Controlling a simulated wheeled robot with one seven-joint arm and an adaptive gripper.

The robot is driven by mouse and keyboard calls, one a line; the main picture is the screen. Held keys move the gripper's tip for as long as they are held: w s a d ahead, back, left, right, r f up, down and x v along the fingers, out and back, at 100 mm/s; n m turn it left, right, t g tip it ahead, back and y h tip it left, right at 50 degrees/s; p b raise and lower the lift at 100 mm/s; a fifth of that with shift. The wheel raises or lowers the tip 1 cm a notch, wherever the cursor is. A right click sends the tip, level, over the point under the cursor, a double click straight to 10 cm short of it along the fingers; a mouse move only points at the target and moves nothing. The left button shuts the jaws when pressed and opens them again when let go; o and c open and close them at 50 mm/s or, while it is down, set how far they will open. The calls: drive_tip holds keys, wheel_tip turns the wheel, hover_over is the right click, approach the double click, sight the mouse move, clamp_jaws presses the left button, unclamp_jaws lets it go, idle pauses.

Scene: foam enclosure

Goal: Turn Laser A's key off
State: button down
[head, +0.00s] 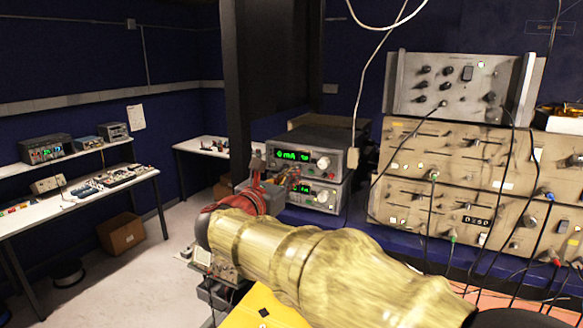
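Two stacked box-shaped units with green displays stand on the blue bench in the head view. The upper unit (312,157) reads something like "0 mA" and has a round knob (323,163) at its right. The lower unit (322,195) is partly hidden behind my gripper. I cannot read which unit is Laser A, and no key can be made out. My gripper (277,178), with red parts at its base, is in front of the left side of these units. Its fingers are small and blend with the panels, so I cannot tell their opening or any contact.
Large beige instrument racks (440,190) with plugged cables stand to the right, with a grey unit (455,84) on top. A dark post (274,60) rises behind the stacked units. A cable with a white connector (352,156) hangs beside them.

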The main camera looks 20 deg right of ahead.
drive_tip(key=shift+n, duration=0.5)
drive_tip(key=c, duration=2.1)
unclamp_jaws()
drive_tip(key=shift+o, duration=0.2)
drive_tip(key=v, duration=1.2)
